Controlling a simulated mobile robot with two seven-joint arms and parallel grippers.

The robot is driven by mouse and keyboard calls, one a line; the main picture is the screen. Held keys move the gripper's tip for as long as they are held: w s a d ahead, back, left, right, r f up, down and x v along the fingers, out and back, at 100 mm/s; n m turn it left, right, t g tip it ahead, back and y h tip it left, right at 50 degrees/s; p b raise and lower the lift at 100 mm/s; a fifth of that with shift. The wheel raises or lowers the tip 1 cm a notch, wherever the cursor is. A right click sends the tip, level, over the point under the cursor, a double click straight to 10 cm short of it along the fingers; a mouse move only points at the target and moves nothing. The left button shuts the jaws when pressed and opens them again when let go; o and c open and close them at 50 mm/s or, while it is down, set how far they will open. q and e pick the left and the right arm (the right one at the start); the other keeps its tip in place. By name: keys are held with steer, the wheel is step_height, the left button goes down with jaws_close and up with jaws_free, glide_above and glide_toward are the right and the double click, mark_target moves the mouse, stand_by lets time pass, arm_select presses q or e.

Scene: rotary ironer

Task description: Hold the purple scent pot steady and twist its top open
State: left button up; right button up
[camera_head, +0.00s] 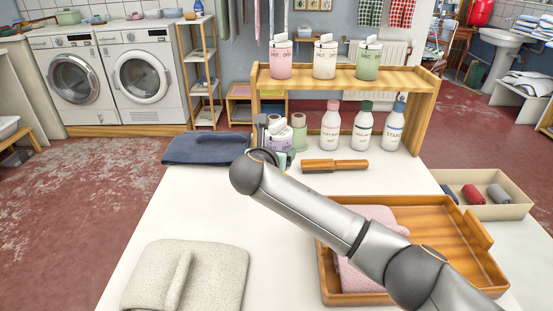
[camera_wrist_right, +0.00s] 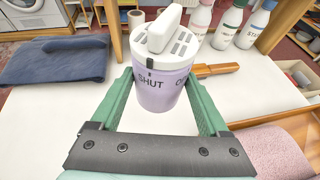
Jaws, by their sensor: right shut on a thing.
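The purple scent pot (camera_wrist_right: 161,92) stands upright on the white table in the right wrist view. Its white slotted top (camera_wrist_right: 182,45) has a raised fin. "SHUT" shows on its front, with the start of another word to the right; a dark mark on the top sits above "SHUT". My right gripper (camera_wrist_right: 160,78) is shut on the pot's body, a green finger on each side. In the head view the pot (camera_head: 280,145) is partly hidden behind my right arm. My left gripper is not in view.
A wooden shelf (camera_head: 345,77) behind holds pink, cream and green pots, with several bottles below. A wooden-handled brush (camera_head: 335,165) lies right of the pot, and a folded navy cloth (camera_head: 205,148) left. A wooden tray (camera_head: 455,235) with pink cloth is at front right.

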step_height(320, 180, down, 7)
stand_by(0.4)
steer(key=shift+f, duration=0.1)
steer(key=shift+f, duration=1.2)
steer(key=shift+f, duration=0.2)
steer(key=o, duration=1.2)
steer(key=shift+r, duration=0.1)
steer(key=shift+r+p, duration=0.2)
steer(key=shift+p, duration=0.45)
